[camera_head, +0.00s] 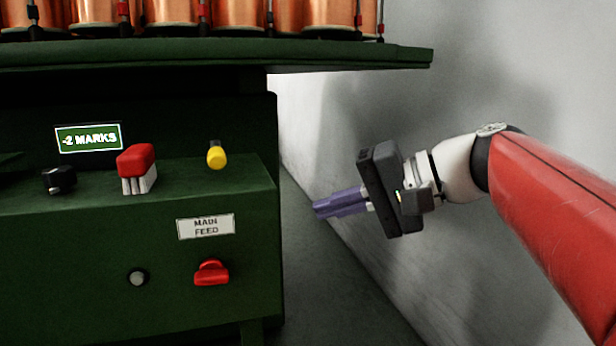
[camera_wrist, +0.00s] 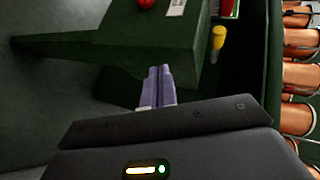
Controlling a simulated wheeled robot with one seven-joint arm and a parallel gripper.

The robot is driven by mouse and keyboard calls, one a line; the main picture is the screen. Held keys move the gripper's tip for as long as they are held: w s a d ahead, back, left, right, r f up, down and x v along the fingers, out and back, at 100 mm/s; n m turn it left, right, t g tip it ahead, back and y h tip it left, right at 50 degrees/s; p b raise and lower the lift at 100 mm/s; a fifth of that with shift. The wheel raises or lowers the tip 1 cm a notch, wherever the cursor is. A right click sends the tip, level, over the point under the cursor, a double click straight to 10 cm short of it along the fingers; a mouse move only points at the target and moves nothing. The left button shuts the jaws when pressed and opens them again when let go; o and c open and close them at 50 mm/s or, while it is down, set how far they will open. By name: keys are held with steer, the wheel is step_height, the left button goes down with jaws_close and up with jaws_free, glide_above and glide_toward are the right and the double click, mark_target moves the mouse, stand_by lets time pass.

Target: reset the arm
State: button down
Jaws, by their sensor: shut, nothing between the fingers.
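My gripper (camera_head: 318,208) is in the right half of the head view, beside the right end of the green machine cabinet (camera_head: 110,265). Its purple fingers are shut together with nothing between them and point left. They are apart from the cabinet, with the grey wall behind. In the wrist view the shut fingers (camera_wrist: 159,72) show at the middle, above the dark gripper body. My red and white arm reaches in from the right edge of the head view.
The cabinet bears a "-2 MARKS" display (camera_head: 88,138), a black knob (camera_head: 59,180), a red-capped switch (camera_head: 137,168), a yellow-tipped lever (camera_head: 216,156), a "MAIN FEED" label (camera_head: 206,227) and a red knob (camera_head: 211,273). Copper spools (camera_head: 170,15) stand on the overhanging shelf (camera_head: 350,54). A grey wall (camera_head: 480,70) is close right.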

steer(key=s+d+f+h, duration=0.3)
steer(key=s+f+h, duration=0.1)
steer(key=f, duration=0.4)
steer(key=s+d+f+n+h, duration=0.1)
steer(key=s+d+f+h, duration=0.3)
steer(key=f, duration=0.5)
steer(key=s+d+f+n+t+h, duration=0.1)
steer(key=s+d+f+h, duration=0.3)
steer(key=f, duration=0.4)
steer(key=shift+s+d+f, duration=0.15)
steer(key=shift+s+f, duration=0.15)
steer(key=shift+s, duration=0.35)
